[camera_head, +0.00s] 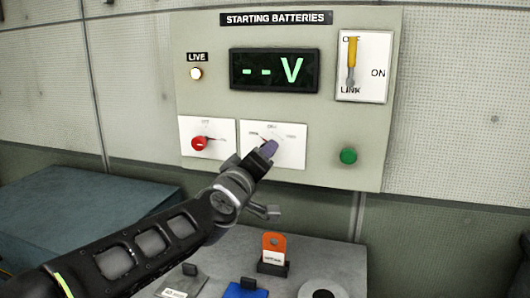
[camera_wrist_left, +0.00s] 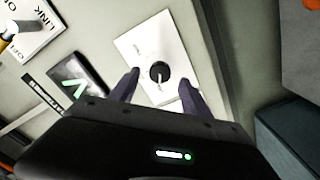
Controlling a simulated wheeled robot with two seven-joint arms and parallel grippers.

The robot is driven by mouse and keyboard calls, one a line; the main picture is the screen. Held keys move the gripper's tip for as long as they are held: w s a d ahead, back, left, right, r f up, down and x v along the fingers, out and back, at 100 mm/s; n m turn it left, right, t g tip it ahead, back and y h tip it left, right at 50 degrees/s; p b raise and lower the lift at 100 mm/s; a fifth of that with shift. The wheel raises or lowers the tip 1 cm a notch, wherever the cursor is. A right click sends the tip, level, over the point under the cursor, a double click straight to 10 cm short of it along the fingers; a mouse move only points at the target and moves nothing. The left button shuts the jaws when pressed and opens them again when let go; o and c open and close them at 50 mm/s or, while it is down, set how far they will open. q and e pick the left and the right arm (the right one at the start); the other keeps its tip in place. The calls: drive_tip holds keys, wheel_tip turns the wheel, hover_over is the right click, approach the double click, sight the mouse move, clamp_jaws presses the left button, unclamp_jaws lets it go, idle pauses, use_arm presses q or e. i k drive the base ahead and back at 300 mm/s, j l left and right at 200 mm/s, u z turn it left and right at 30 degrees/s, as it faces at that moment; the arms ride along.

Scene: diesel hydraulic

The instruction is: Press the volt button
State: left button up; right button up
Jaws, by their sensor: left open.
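The grey battery panel (camera_head: 225,110) on the wall has a dark display (camera_head: 275,70) reading "--V" in green. A round green button (camera_head: 348,156) is at its lower right; I see no "volt" label. A black knob (camera_wrist_left: 160,72) sits on a white plate (camera_head: 291,155) at the panel's lower middle. My left gripper (camera_head: 264,155) is in front of that plate and hides the knob in the head view. In the left wrist view the gripper (camera_wrist_left: 158,92) is open, its fingers framing the knob; contact cannot be told. My right gripper is not in view.
A red knob (camera_head: 199,143) on a white plate, a lit LIVE lamp (camera_head: 195,73) and a yellow-handled link switch (camera_head: 351,62) are also on the panel. Below, a grey surface (camera_head: 335,265) holds an orange tag (camera_head: 274,245) and a blue piece (camera_head: 245,290).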

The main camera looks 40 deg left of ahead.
sight(348, 157)
drive_tip(key=k+l, duration=0.25)
drive_tip(key=k, duration=0.2)
drive_tip(key=k+l, duration=0.25)
drive_tip(key=k, duration=0.25)
